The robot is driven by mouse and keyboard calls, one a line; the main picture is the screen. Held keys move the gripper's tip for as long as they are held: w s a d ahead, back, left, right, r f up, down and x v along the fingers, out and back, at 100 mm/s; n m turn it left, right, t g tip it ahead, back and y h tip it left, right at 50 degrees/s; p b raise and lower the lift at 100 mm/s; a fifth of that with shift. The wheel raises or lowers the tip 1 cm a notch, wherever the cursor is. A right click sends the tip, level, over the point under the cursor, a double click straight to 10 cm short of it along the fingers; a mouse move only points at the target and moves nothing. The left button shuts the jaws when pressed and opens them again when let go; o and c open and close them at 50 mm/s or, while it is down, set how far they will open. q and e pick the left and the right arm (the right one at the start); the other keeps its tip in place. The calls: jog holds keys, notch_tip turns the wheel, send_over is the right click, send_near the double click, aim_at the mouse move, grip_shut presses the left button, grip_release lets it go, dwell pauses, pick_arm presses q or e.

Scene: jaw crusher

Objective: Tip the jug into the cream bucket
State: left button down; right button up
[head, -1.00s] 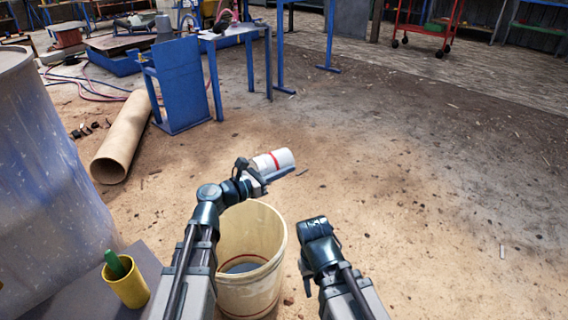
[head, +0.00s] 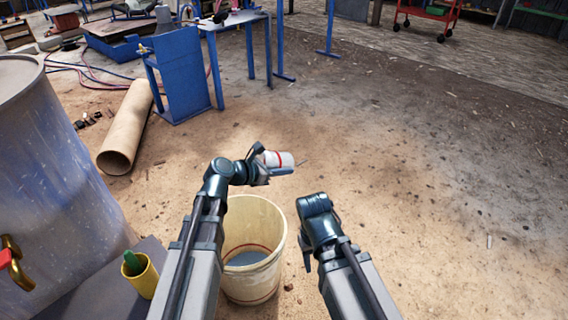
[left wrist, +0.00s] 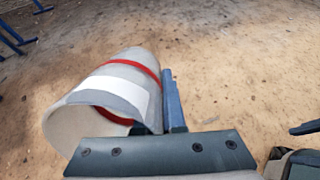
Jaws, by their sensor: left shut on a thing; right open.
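The jug (head: 277,159) is white with a red band. My left gripper (head: 268,169) is shut on it and holds it tilted on its side, just above and behind the far rim of the bucket. In the left wrist view the jug (left wrist: 120,88) lies nearly level with its open mouth toward the lower left; no liquid is seen leaving it. The cream bucket (head: 272,279) stands upright on the floor between my arms, with a grey content or bottom (head: 246,258) inside. My right gripper (head: 307,262) is open and empty, to the right of the bucket.
A large blue-grey barrel (head: 60,180) with a brass tap (head: 14,262) stands at left. A yellow cup (head: 142,279) holding a green item stands on a dark surface beside it. A cardboard tube (head: 127,128) lies behind. The floor at right is clear.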

pick_arm(q)
jog(key=shift+r+g+y+p, duration=0.3)
jog(key=shift+g+y+p, duration=0.35)
jog(key=shift+p, duration=0.9)
jog(key=shift+r+g+y+p, duration=0.4)
jog(key=shift+y+p, duration=0.35)
jog(key=shift+p, duration=0.8)
jog(key=g+y+p, duration=0.1)
jog(key=p, duration=0.1)
jog(key=g+y+p, duration=0.1)
jog(key=y+p, duration=0.1)
jog(key=shift+w+r+g+p, duration=0.15)
jog(key=shift+g+p, duration=0.1)
jog(key=shift+p, duration=0.15)
jog(key=shift+d+r+g+y+p, duration=0.15)
jog(key=shift+g+y+p, duration=0.35)
jog(key=shift+y+p, duration=0.25)
jog(key=shift+w+r+g+y+p, duration=0.15)
jog(key=shift+g+y+p, duration=0.55)
jog(key=shift+y, duration=0.15)
jog(key=shift+s+g+y, duration=0.2)
jog(key=shift+g+y, duration=0.2)
jog(key=shift+y, duration=0.1)
jog(key=shift+s+a, duration=0.1)
jog(key=shift+a, duration=0.1)
